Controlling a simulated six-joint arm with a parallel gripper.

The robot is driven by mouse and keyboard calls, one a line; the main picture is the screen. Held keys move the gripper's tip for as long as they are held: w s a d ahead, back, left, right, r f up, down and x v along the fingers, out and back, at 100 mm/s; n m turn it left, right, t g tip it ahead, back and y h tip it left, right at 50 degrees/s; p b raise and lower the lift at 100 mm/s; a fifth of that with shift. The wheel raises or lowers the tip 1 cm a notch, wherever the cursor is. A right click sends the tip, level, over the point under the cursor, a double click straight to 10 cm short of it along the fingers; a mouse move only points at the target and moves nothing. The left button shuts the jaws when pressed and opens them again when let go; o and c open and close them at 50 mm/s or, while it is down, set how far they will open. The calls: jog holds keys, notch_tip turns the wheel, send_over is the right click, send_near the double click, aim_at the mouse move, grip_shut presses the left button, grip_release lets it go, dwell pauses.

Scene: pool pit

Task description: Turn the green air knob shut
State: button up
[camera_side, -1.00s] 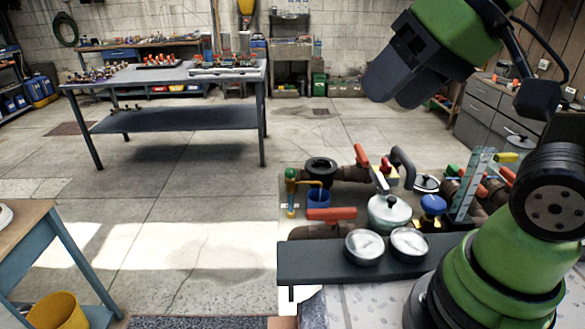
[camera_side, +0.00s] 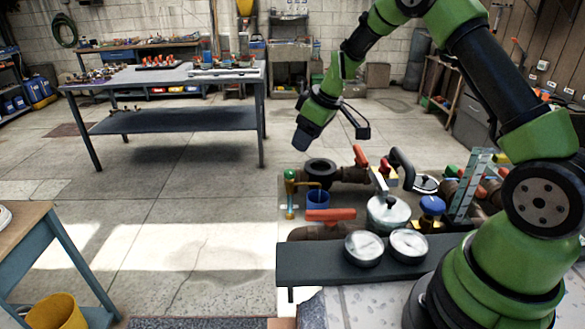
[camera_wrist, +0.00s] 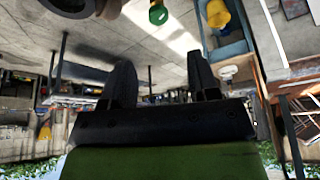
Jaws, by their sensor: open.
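A small green knob (camera_side: 291,174) tops a slim brass-and-teal post at the left end of the pipework in the side view. A green knob (camera_wrist: 158,14) also shows at the top edge of the wrist view, beyond the fingers. My gripper (camera_side: 301,142) hangs tilted above the knob in the side view, apart from it. In the wrist view its two dark fingers (camera_wrist: 162,78) stand apart with nothing between them. The fingers are small and dark in the side view.
A blue cup (camera_side: 318,198) stands just right of the knob's post. Red-handled valves (camera_side: 331,214), a black ring (camera_side: 320,168), a lidded pot (camera_side: 388,214) and two gauges (camera_side: 364,247) crowd the pipework.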

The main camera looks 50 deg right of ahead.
aim_at(291, 171)
jog(key=x, duration=1)
jog(key=shift+f, duration=0.3)
jog(key=c, duration=0.9)
